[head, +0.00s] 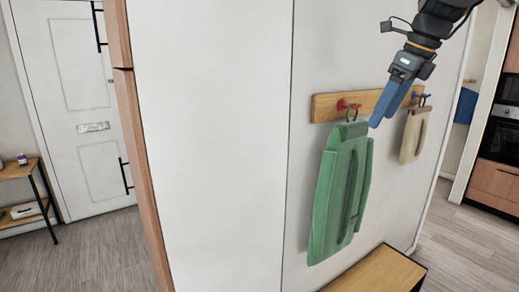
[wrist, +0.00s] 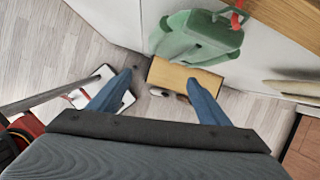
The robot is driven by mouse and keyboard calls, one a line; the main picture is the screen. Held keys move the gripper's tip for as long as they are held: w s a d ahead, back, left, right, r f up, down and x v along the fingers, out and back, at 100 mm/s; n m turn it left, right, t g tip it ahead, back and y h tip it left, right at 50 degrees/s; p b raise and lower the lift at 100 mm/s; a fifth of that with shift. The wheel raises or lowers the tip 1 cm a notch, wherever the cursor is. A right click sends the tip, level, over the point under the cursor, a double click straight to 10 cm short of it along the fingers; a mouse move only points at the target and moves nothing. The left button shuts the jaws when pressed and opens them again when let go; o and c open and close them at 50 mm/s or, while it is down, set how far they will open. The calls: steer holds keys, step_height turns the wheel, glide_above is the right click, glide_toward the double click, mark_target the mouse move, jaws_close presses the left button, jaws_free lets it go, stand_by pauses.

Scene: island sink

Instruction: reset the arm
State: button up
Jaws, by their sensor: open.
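My gripper (head: 381,115) has blue fingers and hangs at the upper right of the head view, in front of a wall with a hook rail. In the wrist view my gripper (wrist: 158,82) is open, its two blue fingers wide apart with nothing between them but the view of the floor and bench below. The fingertips point down and to the left in the head view. They appear close to the green towel, but I cannot tell the exact gap.
A wooden bench (head: 375,272) stands below. A white panel (head: 210,140) fills the middle. A white door (head: 75,100) and small shelf (head: 20,170) are at left, an oven (head: 502,138) at right.

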steer(key=s+a+f+n+g+h+b, duration=0.1)
steer(key=s+a+f+n+b, duration=0.2)
steer(key=f+n, duration=0.7)
steer(key=s+a+f+n+g+b, duration=0.1)
steer(key=s+a+f+n+b, duration=0.2)
steer(key=f, duration=1.2)
steer(key=s+a+f+n+b, duration=0.1)
steer(key=s+a+f+n, duration=0.1)
steer(key=s+f+n, duration=0.3)
steer(key=s+a+f+n+h+b, duration=0.1)
steer(key=s+a+f+n, duration=0.2)
steer(key=s+f+n, duration=0.3)
step_height(320, 180, down, 5)
steer(key=n, duration=0.3)
steer(key=shift+s+a+r, duration=0.15)
steer(key=shift+a, duration=0.05)
